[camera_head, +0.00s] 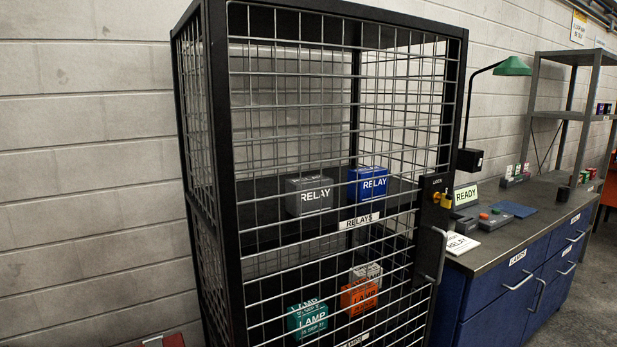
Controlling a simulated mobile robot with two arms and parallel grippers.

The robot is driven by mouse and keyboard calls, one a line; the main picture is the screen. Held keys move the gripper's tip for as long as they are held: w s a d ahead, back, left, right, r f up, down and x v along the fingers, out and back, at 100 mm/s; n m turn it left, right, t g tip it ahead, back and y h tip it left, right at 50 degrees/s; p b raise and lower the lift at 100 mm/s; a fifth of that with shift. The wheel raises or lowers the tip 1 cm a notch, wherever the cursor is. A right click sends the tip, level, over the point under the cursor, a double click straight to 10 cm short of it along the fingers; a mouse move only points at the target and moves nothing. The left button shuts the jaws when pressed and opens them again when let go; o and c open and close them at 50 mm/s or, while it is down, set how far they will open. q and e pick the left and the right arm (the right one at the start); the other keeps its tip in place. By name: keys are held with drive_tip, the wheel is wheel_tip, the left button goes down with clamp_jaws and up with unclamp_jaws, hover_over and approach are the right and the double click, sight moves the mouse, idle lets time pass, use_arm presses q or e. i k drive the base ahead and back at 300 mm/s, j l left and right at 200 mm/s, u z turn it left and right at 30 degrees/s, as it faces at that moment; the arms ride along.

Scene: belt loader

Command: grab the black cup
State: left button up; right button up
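Neither of my grippers is in view.
A blue workbench (500,305) and grey shelves (569,114) stand right.

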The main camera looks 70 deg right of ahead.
sight(563, 193)
drive_tip(key=z, duration=3.6)
drive_tip(key=i+l+z, duration=0.3)
drive_tip(key=i, duration=0.9)
drive_tip(key=i+z, duration=0.3)
drive_tip(key=i, duration=0.85)
drive_tip(key=i+u, duration=0.25)
drive_tip(key=i, duration=0.25)
drive_tip(key=i+l+u, duration=0.15)
drive_tip(key=i+u, duration=0.15)
drive_tip(key=i, duration=0.2)
drive_tip(key=i+l+u, duration=0.25)
drive_tip(key=i, duration=0.2)
